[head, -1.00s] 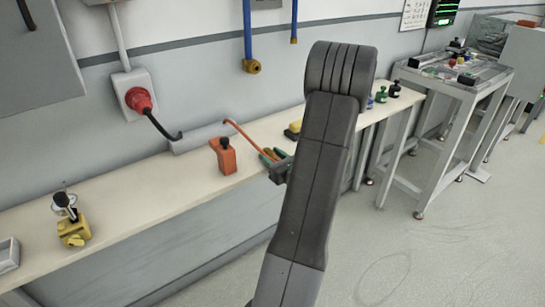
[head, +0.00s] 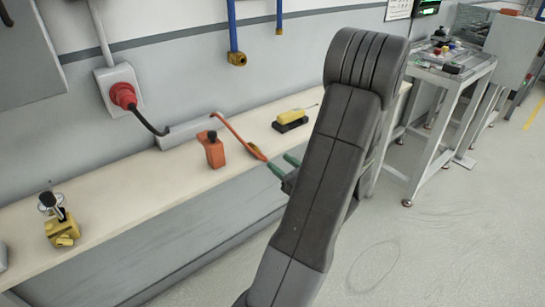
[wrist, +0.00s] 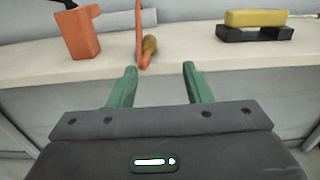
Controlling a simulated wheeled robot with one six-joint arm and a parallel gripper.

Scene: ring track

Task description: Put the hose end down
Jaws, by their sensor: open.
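The hose is orange, and its end (head: 257,153) lies at the front edge of the pale bench top, with a brownish-yellow tip. In the wrist view the hose end (wrist: 149,48) lies on the bench just beyond my left fingertip, apart from both fingers. My gripper (wrist: 160,72) has two green fingers spread apart with nothing between them. In the head view my gripper (head: 283,165) is just off the bench's front edge, partly hidden by my own dark arm.
An orange block-like bottle (head: 212,150) with a black knob stands left of the hose. A yellow item on a black holder (head: 290,122) sits to the right. A yellow valve-like fitting (head: 62,228) stands at the bench's left. The bench (head: 130,190) is clear between.

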